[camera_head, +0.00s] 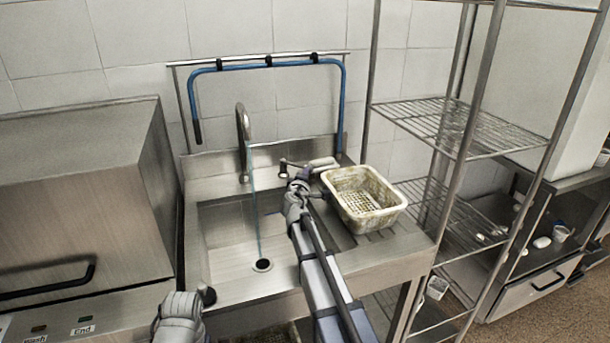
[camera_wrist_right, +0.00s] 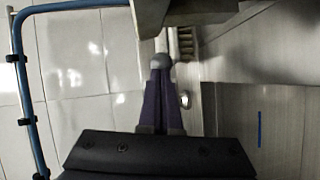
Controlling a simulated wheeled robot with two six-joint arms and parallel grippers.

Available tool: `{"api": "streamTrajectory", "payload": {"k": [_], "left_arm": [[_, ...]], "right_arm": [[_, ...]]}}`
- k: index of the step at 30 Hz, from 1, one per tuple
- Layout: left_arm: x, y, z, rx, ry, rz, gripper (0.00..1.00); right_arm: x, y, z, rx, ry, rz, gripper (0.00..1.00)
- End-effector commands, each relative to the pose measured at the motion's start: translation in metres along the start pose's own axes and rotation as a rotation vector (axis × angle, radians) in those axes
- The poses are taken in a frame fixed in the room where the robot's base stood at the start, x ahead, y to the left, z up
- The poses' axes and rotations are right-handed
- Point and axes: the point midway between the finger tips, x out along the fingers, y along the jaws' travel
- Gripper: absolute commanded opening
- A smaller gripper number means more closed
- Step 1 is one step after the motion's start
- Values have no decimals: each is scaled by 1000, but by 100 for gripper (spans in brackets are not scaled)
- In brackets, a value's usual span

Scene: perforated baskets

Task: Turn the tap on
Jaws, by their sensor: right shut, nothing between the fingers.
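The tap (camera_head: 243,135) is a curved metal spout at the back of the steel sink (camera_head: 222,228). A thin bluish stream of water (camera_head: 255,205) runs from it to the drain. The tap's lever (camera_head: 318,163) lies at the back of the sink, right of the spout. My right gripper (camera_head: 303,180) is just in front of the lever; I cannot tell if they touch. In the right wrist view the right gripper (camera_wrist_right: 161,68) has its purple fingers together and empty. A grey part of my left arm (camera_head: 178,318) is at the bottom edge; its fingers are not clear.
A perforated cream basket (camera_head: 385,217) stands on the drainboard, close to the right of my right gripper. A blue hose (camera_head: 265,63) hangs on a rail above the sink. A steel box-like machine (camera_head: 75,190) is at left; wire shelves (camera_head: 455,125) are at right.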

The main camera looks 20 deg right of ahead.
Motion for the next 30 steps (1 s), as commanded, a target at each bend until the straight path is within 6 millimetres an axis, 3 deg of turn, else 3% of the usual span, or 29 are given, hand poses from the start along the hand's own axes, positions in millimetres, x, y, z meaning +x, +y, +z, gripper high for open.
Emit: {"api": "streamTrajectory", "payload": {"k": [15,30], "left_arm": [[-10,-1,1,0,0,0,50],[-10,-1,1,0,0,0,50]], "right_arm": [[-72,0,1,-1,1,0,0],[-76,0,0,0,0,0,0]]}}
